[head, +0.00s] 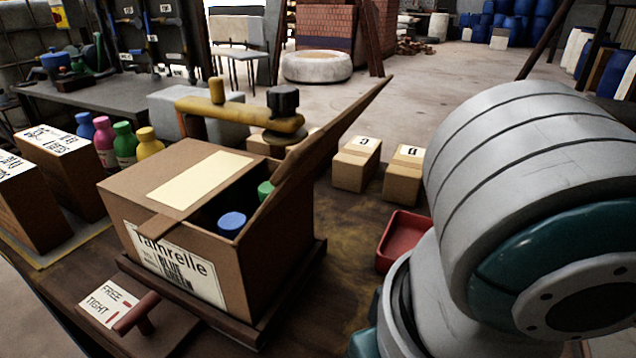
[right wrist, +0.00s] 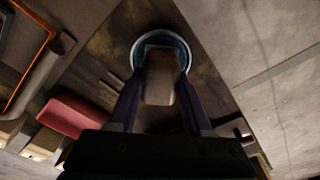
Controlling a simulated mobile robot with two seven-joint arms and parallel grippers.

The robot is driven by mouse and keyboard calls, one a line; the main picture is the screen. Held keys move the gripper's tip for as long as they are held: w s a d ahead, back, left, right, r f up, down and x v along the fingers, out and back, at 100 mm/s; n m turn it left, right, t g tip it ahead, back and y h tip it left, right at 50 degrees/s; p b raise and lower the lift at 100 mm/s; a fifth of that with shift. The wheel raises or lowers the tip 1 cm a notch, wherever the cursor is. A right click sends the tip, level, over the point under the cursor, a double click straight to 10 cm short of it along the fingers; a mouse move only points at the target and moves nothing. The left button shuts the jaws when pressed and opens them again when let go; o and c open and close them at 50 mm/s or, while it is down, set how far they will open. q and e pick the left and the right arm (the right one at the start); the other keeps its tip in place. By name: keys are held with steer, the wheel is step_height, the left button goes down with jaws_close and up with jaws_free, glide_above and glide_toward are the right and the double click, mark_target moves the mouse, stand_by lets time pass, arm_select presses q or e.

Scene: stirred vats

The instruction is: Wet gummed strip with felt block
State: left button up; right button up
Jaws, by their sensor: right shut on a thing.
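A cardboard box (head: 170,235) stands on a wooden base in the head view. A cream strip (head: 200,178) lies on its lowered top flap, and the right-hand flap (head: 320,140) stands raised. Blue and green caps show in the opening. In the right wrist view my right gripper (right wrist: 160,92) is shut on a tan-brown block (right wrist: 160,75), which looks like the felt block. The block is over or in a round blue-rimmed dish (right wrist: 135,50); I cannot tell whether it touches the bottom. The head view shows my right arm at the right, its gripper hidden. My left gripper is not in view.
A red tray (head: 398,240) and small cartons (head: 357,164) lie right of the box. A mustard-coloured arm with a dark knob (head: 283,101) is behind it. A FREE/TIGHT label (head: 105,303) and lever (head: 137,313) are in front. Bottles (head: 124,143) and brown packs (head: 62,170) stand left.

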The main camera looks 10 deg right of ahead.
steer(key=shift+f, duration=0.5)
stand_by(0.3)
stand_by(0.7)
steer(key=shift+d+p, duration=0.1)
steer(key=shift+p, duration=0.25)
stand_by(0.7)
steer(key=shift+f, duration=0.15)
stand_by(0.5)
step_height(320, 180, up, 8)
steer(key=p, duration=0.9)
steer(key=shift+f+p, duration=0.25)
steer(key=shift+p, duration=0.1)
steer(key=shift+f, duration=0.1)
